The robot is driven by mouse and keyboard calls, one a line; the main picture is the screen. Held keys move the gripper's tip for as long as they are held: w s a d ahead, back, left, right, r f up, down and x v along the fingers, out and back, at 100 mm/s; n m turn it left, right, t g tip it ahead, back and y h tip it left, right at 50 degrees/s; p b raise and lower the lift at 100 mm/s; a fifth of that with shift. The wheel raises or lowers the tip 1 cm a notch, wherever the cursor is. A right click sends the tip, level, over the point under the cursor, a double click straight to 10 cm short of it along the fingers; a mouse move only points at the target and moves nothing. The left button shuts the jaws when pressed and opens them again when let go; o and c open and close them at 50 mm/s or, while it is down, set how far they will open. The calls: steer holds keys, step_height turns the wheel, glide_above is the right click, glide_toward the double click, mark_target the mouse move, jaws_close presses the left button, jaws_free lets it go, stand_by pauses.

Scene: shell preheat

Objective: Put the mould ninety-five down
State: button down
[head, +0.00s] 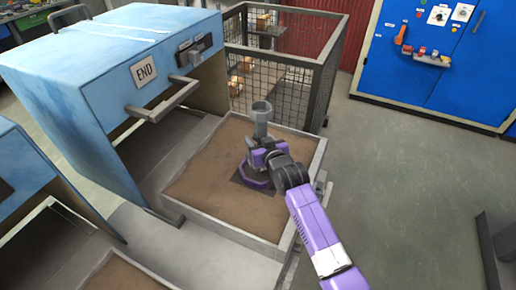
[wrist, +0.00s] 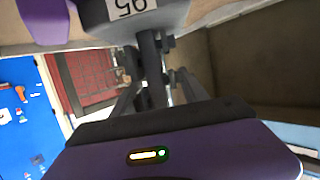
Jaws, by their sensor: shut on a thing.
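My gripper (head: 258,152) is shut on a dark stem of the mould, seen between the fingers in the wrist view (wrist: 152,75). It is over the brown-bedded tray (head: 205,188). A dark square (head: 241,181) and a purple ring-like part show under the gripper. The gripper hides the mould's lower part, so I cannot tell whether it touches the bed.
A blue housing (head: 100,65) marked "END" stands open behind the tray at left. A mesh cage (head: 285,85) with boxes stands behind the tray. A blue cabinet (head: 425,85) is at upper right. The tray's left and front bed is bare.

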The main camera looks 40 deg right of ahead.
steer(key=shift+f, duration=1.9)
steer(key=shift+f+b, duration=0.3)
steer(key=shift+b, duration=0.05)
steer(key=c, duration=0.6)
jaws_free()
steer(key=shift+f, duration=0.1)
